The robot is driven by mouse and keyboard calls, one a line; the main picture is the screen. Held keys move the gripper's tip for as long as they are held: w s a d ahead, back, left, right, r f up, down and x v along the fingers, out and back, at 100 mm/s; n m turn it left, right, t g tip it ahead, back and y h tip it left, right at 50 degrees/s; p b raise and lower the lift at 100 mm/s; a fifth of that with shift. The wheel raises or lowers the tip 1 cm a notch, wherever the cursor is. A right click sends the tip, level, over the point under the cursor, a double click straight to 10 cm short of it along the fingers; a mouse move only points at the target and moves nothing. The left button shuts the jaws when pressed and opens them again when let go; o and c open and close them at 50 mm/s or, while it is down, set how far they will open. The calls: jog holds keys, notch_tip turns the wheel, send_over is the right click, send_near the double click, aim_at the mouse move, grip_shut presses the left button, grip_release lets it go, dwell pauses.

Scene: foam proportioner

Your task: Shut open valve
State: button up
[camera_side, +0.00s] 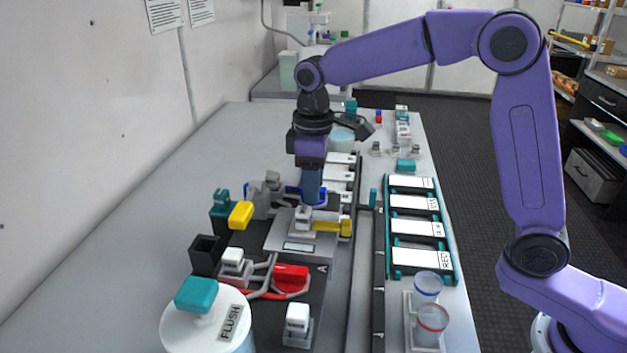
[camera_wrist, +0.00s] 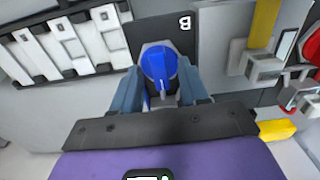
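A blue valve handle (camera_wrist: 160,66) sits on a grey body beside a dark plate marked B (camera_wrist: 184,24) in the wrist view. My gripper (camera_wrist: 161,84) is pointed down over it, with one grey-blue finger on each side. The fingers are apart, and I see no clear contact with the handle. In the side view my gripper (camera_side: 311,195) hides most of the blue valve. A red valve handle (camera_side: 291,278) lies nearer the camera, on the plate marked A. A yellow bar-shaped handle (camera_side: 328,227) is just in front of my gripper.
White-topped blocks (camera_side: 340,175) stand close to the right of my gripper. A rack of labelled white panels (camera_side: 418,230) and two cups are farther right. A FLUSH container (camera_side: 205,325) stands in the foreground. The left of the table (camera_side: 120,235) is clear.

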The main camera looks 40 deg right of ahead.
notch_tip(320, 180, up, 18)
jog(key=shift+f, duration=0.25)
dwell(0.6)
dwell(0.4)
jog(key=s+d+f+n, duration=0.1)
jog(key=s+d+f, duration=0.3)
jog(key=s+f, duration=0.3)
jog(key=s+d+f+n, duration=0.1)
jog(key=s+d+f, duration=0.4)
jog(key=s, duration=0.8)
jog(key=s+d+f+n, duration=0.1)
jog(key=s+d+f, duration=0.3)
jog(key=s+f, duration=0.5)
jog(key=shift+s+d+f, duration=0.25)
jog(key=shift+s, duration=0.65)
